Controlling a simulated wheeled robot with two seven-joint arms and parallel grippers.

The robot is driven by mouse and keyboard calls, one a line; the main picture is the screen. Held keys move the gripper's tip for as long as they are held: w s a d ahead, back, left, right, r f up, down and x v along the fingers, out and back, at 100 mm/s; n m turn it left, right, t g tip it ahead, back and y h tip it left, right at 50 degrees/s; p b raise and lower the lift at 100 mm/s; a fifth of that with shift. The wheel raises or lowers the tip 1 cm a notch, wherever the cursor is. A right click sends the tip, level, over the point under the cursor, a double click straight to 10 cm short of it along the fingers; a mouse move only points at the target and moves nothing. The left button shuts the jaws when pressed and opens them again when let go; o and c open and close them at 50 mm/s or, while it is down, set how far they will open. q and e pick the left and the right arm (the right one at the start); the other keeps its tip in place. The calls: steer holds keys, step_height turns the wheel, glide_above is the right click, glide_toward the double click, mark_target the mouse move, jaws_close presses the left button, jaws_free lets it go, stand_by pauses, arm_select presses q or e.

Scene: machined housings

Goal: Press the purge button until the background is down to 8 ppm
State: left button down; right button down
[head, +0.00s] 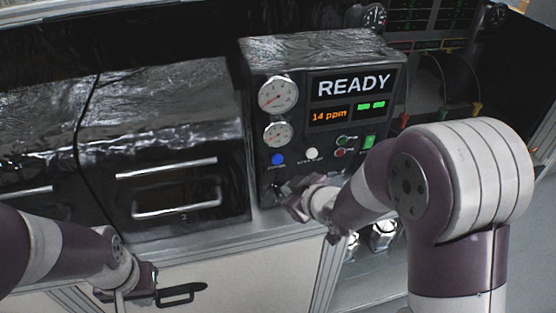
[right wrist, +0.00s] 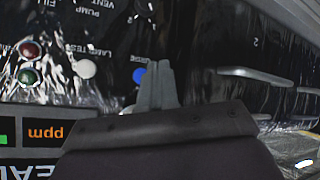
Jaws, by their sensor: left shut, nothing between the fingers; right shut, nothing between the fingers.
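The black instrument box (head: 330,55) has a display reading READY and an orange readout (head: 328,116) of 14 ppm. On its front are a blue button (head: 277,159) and a white button (head: 312,154). In the right wrist view the label by the blue button (right wrist: 139,75) is partly covered but ends like PURGE; the white button (right wrist: 85,69) is labelled LAMP TEST. My right gripper (head: 296,196) is shut and empty, below the blue button in the head view. Its fingertips (right wrist: 158,68) overlap the button's edge in the wrist view. My left gripper (head: 138,290) is shut and empty, low at left.
Two round gauges (head: 278,95) sit left of the display. A green switch (head: 369,141) and small red and green lamps are at the box's lower right. A black drawer cabinet (head: 165,150) with metal handles stands left of the box. Glass jars (head: 383,235) sit below.

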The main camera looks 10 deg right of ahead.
mark_target(277, 159)
steer(key=w, duration=0.6)
steer(key=shift+p, duration=0.4)
steer(key=shift+a, duration=0.1)
steer(key=shift+w, duration=0.25)
stand_by(1.3)
steer(key=shift+w, duration=0.25)
steer(key=shift+w, duration=0.4)
stand_by(0.6)
steer(key=shift+s, duration=0.85)
